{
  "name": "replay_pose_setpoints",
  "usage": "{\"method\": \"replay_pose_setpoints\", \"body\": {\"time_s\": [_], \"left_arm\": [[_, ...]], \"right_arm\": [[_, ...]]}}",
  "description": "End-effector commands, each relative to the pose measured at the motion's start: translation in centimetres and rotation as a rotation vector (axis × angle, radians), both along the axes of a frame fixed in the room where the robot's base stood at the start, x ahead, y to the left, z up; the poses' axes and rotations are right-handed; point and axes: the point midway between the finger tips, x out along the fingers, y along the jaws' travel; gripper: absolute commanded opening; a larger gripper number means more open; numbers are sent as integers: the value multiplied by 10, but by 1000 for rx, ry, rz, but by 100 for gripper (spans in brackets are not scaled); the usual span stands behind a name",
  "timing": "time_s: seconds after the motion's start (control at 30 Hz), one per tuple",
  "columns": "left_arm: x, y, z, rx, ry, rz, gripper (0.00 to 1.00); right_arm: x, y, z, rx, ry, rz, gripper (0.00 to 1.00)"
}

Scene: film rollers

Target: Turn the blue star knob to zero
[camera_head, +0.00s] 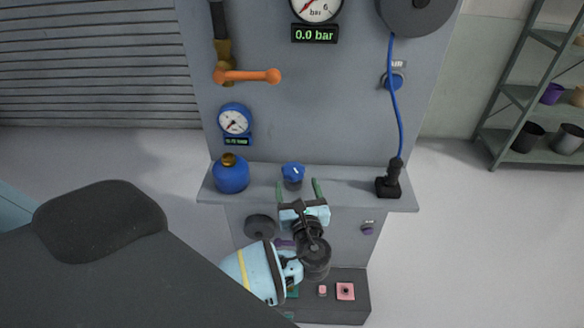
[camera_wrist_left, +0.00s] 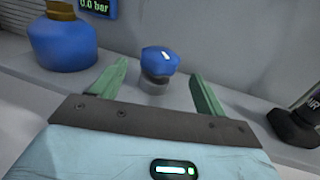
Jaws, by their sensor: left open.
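The blue star knob (camera_head: 293,171) sits on a short grey stem on the shelf of the grey panel, near the shelf's middle. It has a white mark on top. In the left wrist view the knob (camera_wrist_left: 159,61) stands beyond and between the two green fingertips. My left gripper (camera_head: 298,189) is open and empty, just in front of the knob, with a finger to each side. In the left wrist view the gripper (camera_wrist_left: 158,80) shows no contact with the knob. My right gripper is not in view.
A blue canister (camera_head: 230,176) with a brass top stands left of the knob. A black hand tool (camera_head: 389,181) on a blue hose stands at right. An orange lever (camera_head: 248,76) and a blue gauge (camera_head: 235,121) are above. The shelf beside the knob is clear.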

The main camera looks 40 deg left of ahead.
Motion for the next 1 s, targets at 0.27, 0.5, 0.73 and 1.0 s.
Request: {"method": "replay_pose_setpoints", "body": {"time_s": [0.27,0.5,0.73,1.0], "left_arm": [[27,27,1,1,-2,2,74],[48,46,0,-1,-1,0,74],[55,53,0,-4,-1,-1,74],[54,52,0,-4,-1,-1,63]], "right_arm": [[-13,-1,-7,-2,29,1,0],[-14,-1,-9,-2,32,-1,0],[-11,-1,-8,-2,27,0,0],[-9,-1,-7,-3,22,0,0]]}}
